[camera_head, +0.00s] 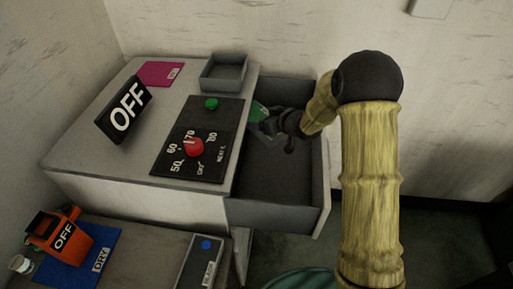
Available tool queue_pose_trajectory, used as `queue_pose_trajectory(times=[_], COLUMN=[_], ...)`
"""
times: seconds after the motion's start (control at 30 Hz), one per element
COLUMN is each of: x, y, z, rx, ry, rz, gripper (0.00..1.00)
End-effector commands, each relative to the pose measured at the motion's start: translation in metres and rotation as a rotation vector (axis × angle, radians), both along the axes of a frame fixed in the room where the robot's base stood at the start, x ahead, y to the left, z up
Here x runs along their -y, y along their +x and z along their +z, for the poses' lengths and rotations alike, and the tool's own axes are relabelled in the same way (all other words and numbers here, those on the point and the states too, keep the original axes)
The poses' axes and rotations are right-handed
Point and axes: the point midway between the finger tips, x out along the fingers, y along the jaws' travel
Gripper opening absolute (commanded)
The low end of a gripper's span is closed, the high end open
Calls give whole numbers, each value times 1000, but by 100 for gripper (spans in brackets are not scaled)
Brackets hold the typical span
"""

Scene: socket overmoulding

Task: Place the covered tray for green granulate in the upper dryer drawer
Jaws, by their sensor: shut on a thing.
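The upper dryer drawer (273,187) is pulled out to the right of the grey dryer cabinet. Its inside is dark grey, and the front half of its floor is bare. My gripper (272,130) is inside the outline of the drawer's rear half, shut on the covered tray. Only a small green and grey part of the covered tray (259,113) shows, at the cabinet's edge beside my dark fingers. My gripper and arm hide the rest. I cannot tell whether the tray touches the drawer floor.
On the dryer top are a black OFF sign (124,109), a magenta card (160,74), an empty grey tray (224,72) and a control panel (200,139) with a red knob. On a lower surface are an orange OFF device (58,232) and a blue DRY mat (93,257).

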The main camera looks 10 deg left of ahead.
Motion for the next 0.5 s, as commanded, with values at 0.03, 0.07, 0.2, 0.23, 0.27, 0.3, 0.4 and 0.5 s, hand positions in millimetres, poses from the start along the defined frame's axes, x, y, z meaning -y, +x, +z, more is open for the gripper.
queue_pose_trajectory(times=[0.03, 0.07, 0.2, 0.23, 0.27, 0.3, 0.4, 0.5], x=[-4, -5, -12, -13, -15, -17, -20, -17], y=[-10, -15, -38, -42, -47, -52, -65, -65], z=[1, 2, 2, 2, 2, 2, 2, -12], rx=[2, 2, 2, 3, 2, 2, 2, -1], ry=[0, 0, 0, 1, 1, 1, 1, -1], rz=[2, 0, 0, 0, 0, 1, -2, -8], gripper=[38, 38, 38, 38, 38, 38, 38, 38])
